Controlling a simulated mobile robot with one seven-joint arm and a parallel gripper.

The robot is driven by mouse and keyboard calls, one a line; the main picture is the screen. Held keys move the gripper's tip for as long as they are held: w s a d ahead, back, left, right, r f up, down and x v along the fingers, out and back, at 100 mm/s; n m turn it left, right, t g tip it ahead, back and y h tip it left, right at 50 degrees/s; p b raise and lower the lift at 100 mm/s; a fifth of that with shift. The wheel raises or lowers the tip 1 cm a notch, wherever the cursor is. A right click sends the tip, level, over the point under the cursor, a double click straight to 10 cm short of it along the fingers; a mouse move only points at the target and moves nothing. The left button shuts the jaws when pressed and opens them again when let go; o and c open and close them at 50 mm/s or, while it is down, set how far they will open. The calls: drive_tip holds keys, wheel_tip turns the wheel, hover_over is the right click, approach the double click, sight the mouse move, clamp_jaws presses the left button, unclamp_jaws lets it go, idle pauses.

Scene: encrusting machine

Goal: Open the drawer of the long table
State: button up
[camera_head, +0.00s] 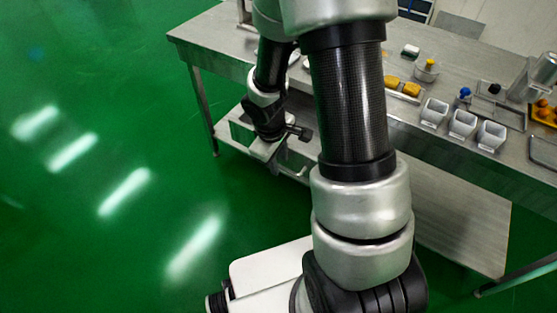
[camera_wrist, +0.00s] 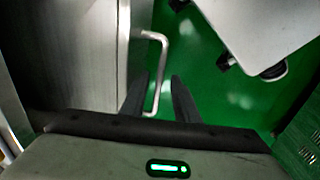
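The long metal table (camera_head: 215,45) runs across the upper right of the head view. A grey metal drawer or box part (camera_head: 240,132) shows under its left half, partly hidden by my arm; I cannot tell how far it is open. In the wrist view a silver bar handle (camera_wrist: 162,62) stands out from the right edge of a metal panel (camera_wrist: 75,50). My gripper (camera_wrist: 160,95) is open, with one finger on each side of the handle's near part, and no clear contact shows. In the head view my gripper (camera_head: 272,150) is small and partly hidden beside the drawer part.
White containers (camera_head: 462,124), trays with yellow items (camera_head: 404,88) and a metal bowl (camera_head: 426,72) stand on the tabletop. A lower shelf (camera_head: 455,215) lies beneath it. The green floor (camera_head: 90,220) to the left of the table is clear.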

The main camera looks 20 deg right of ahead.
wheel_tip(320, 180, up, 17)
drive_tip(key=s+a+p, duration=0.2)
drive_tip(key=p, duration=0.4)
drive_tip(key=shift+a, duration=0.35)
drive_tip(key=shift+r, duration=0.1)
drive_tip(key=s+a+r+m+t+y, duration=0.15)
drive_tip(key=s+r+m, duration=0.35)
drive_tip(key=r, duration=0.5)
drive_tip(key=s+r+m+t, duration=0.3)
drive_tip(key=s+r, duration=0.4)
drive_tip(key=r, duration=0.3)
wheel_tip(320, 180, up, 11)
drive_tip(key=p, duration=1.2)
drive_tip(key=shift+d+p, duration=0.25)
drive_tip(key=shift+p, duration=0.05)
